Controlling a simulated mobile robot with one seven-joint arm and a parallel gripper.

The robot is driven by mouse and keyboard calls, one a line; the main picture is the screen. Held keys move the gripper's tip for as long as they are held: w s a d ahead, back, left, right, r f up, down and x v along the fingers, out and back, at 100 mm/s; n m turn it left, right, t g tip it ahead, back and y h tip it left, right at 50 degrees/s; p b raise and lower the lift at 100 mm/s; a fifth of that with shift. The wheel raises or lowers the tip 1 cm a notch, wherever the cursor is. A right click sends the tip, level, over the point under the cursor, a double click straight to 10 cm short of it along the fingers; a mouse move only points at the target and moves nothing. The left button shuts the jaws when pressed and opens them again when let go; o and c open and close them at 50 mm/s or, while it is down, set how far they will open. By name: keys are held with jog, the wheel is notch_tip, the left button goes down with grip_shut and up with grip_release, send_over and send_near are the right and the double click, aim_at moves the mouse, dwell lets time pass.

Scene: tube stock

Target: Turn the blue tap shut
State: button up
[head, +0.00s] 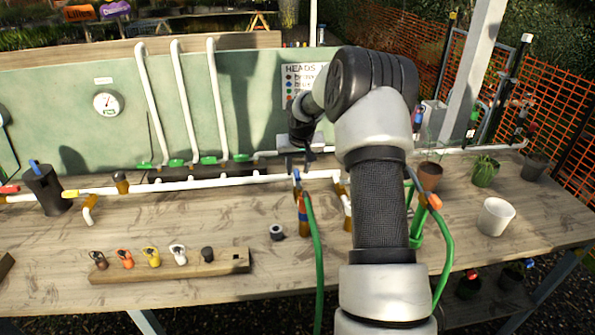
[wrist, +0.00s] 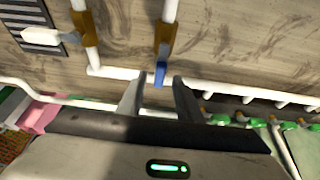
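The blue tap handle (wrist: 160,73) shows in the wrist view at the end of a brown valve body (wrist: 164,38) on a white pipe. The handle looks roughly in line with that pipe. My gripper (wrist: 158,82) is open, with one finger on each side of the handle as seen from the wrist; I cannot tell whether either touches it. In the head view my gripper (head: 298,162) points down just above the bench pipe, and a small blue part (head: 297,176) shows right below it. My arm covers the area to the right.
A second valve with a white handle (wrist: 42,36) sits beside the blue one. A green hose (head: 317,250) hangs close by. A wooden rack (head: 180,270) with coloured taps lies at the front. A white pot (head: 495,216) stands right. The green panel (head: 260,100) rises behind.

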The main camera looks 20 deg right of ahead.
jog(key=shift+x, duration=1.1)
grip_shut()
